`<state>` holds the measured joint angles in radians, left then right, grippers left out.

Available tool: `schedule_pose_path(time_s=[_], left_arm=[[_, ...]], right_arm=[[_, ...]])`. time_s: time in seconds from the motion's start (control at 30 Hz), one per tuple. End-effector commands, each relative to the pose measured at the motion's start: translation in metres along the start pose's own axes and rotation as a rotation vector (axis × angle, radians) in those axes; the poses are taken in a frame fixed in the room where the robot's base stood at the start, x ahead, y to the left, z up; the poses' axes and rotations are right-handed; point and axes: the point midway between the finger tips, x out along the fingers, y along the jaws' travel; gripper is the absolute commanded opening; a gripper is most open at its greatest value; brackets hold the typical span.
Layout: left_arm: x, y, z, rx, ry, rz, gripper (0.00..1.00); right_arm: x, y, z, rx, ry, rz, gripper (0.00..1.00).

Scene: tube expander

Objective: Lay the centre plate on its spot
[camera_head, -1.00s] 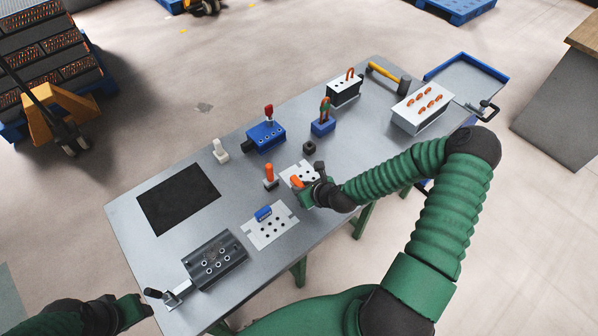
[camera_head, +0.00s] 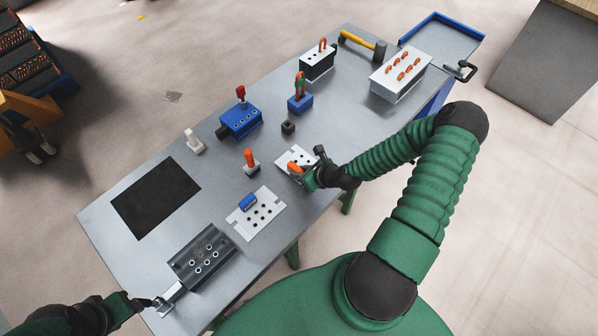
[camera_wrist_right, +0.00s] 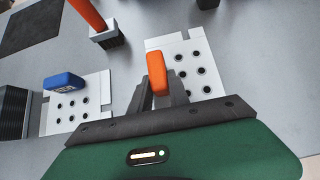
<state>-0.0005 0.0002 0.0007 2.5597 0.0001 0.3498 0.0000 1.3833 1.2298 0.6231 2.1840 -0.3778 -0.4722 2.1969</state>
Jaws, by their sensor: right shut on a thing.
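A white plate with several dark holes and an orange grip (camera_head: 303,156) is at my right gripper (camera_head: 300,170). The right wrist view shows the jaws (camera_wrist_right: 160,85) shut on the orange grip (camera_wrist_right: 160,65), with the white plate (camera_wrist_right: 205,60) below. I cannot tell whether this plate touches the table. A second white holed plate (camera_head: 268,218) with a blue grip (camera_head: 248,202) lies closer to the dark grey holed block (camera_head: 203,256). It also shows in the right wrist view (camera_wrist_right: 93,108). My left gripper (camera_head: 145,304) is beside the block's lever end; its jaws are unclear.
An orange-handled tool (camera_head: 249,160) stands left of the held plate. A small black block (camera_head: 288,128), a blue fixture (camera_head: 240,121) and a blue stand (camera_head: 300,104) are behind it. A black mat (camera_head: 155,198) lies at left. Bare table separates the two plates.

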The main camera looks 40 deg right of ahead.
Motion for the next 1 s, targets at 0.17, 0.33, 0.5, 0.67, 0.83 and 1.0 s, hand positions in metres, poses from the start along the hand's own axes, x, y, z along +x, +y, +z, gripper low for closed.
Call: schedule_pose_path(time_s=[0.17, 0.33, 0.5, 0.67, 0.83, 1.0], left_arm=[[-0.002, 0.000, 0.000, -0.001, 0.000, 0.000, 0.41], [-0.004, -0.001, -0.001, -0.001, 0.000, 0.000, 0.41], [-0.006, 0.000, -0.001, -0.001, 0.000, 0.000, 0.41], [-0.006, 0.000, -0.001, -0.001, 0.000, 0.000, 0.41], [-0.006, 0.000, -0.001, -0.001, 0.000, 0.000, 0.41], [-0.006, 0.000, -0.001, -0.001, 0.000, 0.000, 0.41]], right_arm=[[-0.001, 0.006, 0.003, -0.006, 0.001, 0.000, 0.00], [-0.001, 0.009, 0.001, -0.002, 0.000, 0.002, 0.00], [-0.002, 0.012, -0.001, -0.001, -0.001, 0.003, 0.00], [-0.002, 0.014, -0.001, -0.001, -0.001, 0.002, 0.00], [-0.002, 0.015, -0.001, -0.003, 0.000, 0.002, 0.00], [-0.002, 0.017, 0.000, -0.003, 0.000, 0.001, 0.00]])
